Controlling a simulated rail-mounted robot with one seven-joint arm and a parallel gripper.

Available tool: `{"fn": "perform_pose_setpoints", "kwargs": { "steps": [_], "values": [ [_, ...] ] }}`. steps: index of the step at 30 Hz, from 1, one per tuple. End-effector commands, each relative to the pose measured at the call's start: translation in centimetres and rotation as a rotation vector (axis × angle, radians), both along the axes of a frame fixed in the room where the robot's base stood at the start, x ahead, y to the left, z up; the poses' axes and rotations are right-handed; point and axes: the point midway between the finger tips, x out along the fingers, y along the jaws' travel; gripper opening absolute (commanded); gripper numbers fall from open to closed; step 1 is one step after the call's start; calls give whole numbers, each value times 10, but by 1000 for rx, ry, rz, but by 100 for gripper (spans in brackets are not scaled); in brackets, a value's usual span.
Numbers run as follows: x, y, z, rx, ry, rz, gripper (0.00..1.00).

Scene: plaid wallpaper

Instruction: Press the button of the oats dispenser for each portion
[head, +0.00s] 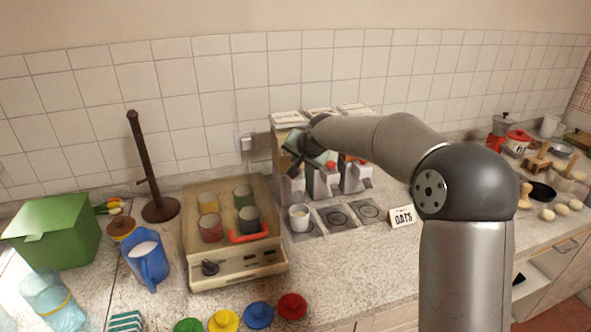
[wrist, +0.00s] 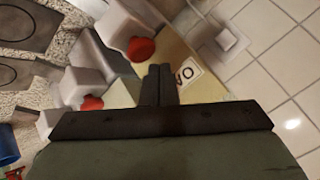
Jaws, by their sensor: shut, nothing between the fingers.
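A row of three cream-and-grey dispensers (head: 290,118) stands against the tiled wall in the head view. My arm hides part of them. A small sign reading OATS (head: 403,216) stands on the counter to their right. A white cup (head: 299,217) stands under the leftmost dispenser; its contents look pale. My gripper (head: 297,163) is in front of the leftmost dispenser, with its fingers together and empty. In the wrist view, the closed fingers (wrist: 158,72) point at a cream dispenser front beside a lettered label (wrist: 187,76). Two red buttons (wrist: 140,49) (wrist: 92,103) show there; contact is unclear.
Dark round pads (head: 337,217) lie under the other dispensers, without cups. Left of them is a cream appliance (head: 235,275) holding several coloured cups. A paper-towel stand (head: 150,165), blue jug (head: 147,262) and green box (head: 55,230) are farther left.

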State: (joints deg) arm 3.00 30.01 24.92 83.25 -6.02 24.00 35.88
Motion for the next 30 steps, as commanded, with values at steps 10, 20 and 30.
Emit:
{"fn": "perform_pose_setpoints", "kwargs": {
  "steps": [10, 20, 30],
  "values": [
    [0, 0, 0, 0, 0, 0, 0],
    [0, 0, -4, 0, 0, 0, 0],
    [0, 0, -8, 0, 0, 0, 0]
  ]
}}
